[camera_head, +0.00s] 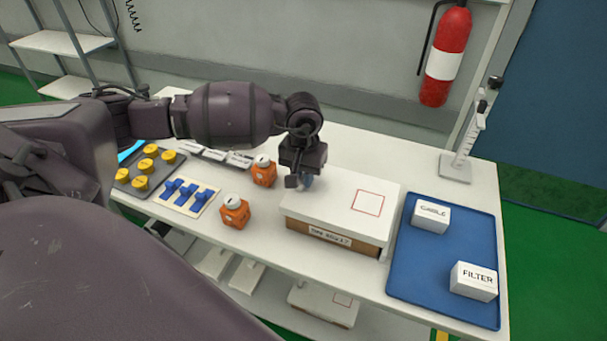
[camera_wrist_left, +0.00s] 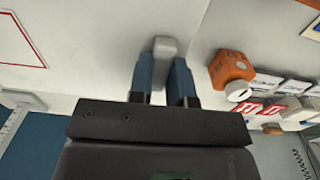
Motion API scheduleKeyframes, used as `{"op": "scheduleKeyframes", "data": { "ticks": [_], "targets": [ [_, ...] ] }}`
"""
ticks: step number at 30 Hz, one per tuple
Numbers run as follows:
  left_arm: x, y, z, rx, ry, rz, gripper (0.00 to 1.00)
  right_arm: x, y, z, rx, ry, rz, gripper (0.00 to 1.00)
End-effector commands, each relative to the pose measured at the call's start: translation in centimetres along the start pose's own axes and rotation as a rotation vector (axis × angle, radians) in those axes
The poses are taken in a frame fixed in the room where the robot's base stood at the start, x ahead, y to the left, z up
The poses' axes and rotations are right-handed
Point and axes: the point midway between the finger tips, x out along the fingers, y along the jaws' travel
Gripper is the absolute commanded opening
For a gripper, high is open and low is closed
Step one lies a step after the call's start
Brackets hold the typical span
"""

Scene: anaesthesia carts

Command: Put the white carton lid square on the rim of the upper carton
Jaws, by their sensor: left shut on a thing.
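The white carton lid (camera_head: 331,199), with a red square outline, lies over the brown upper carton (camera_head: 364,247) on the table. Its edges look roughly in line with the carton's sides; I cannot tell whether it rests fully on the rim. My left gripper (camera_head: 304,182) is at the lid's left end, its blue fingers shut on a pale grip of the lid. In the left wrist view, this grip (camera_wrist_left: 165,47) sits between the fingers, and the lid (camera_wrist_left: 95,35) fills the upper left. The carton is hidden there. My right gripper is not in view.
A blue tray (camera_head: 405,270) with two white boxes is close on the right. Two orange blocks (camera_head: 235,212) (camera_head: 264,172) stand left of the carton. A stand (camera_head: 456,166) is at the back right. Another lidded carton (camera_head: 322,306) is on the lower shelf.

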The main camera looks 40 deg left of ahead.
Motion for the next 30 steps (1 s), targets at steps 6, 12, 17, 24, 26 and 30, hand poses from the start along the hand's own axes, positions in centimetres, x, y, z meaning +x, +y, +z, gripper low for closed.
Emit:
{"op": "scheduleKeyframes", "data": {
  "ticks": [6,12,17,24,26,30],
  "targets": [
    [0.1,0.0,0.0,0.0,0.0,0.0,0.28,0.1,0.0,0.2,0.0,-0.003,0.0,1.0],
    [0.1,0.0,0.0,0.0,0.0,0.0,0.48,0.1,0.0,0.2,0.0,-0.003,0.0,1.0],
    [0.1,0.0,0.0,0.0,0.0,0.0,0.48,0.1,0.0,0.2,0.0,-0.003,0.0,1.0],
    [-0.9,0.0,-0.1,0.0,0.003,0.0,0.48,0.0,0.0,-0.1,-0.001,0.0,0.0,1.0],
    [-1.9,-0.1,-0.1,0.0,0.004,-0.001,0.48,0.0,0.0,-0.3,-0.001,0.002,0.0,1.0],
    [-4.6,0.0,-0.1,0.0,0.004,0.0,0.48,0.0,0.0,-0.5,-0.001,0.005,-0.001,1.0]
  ]
}}
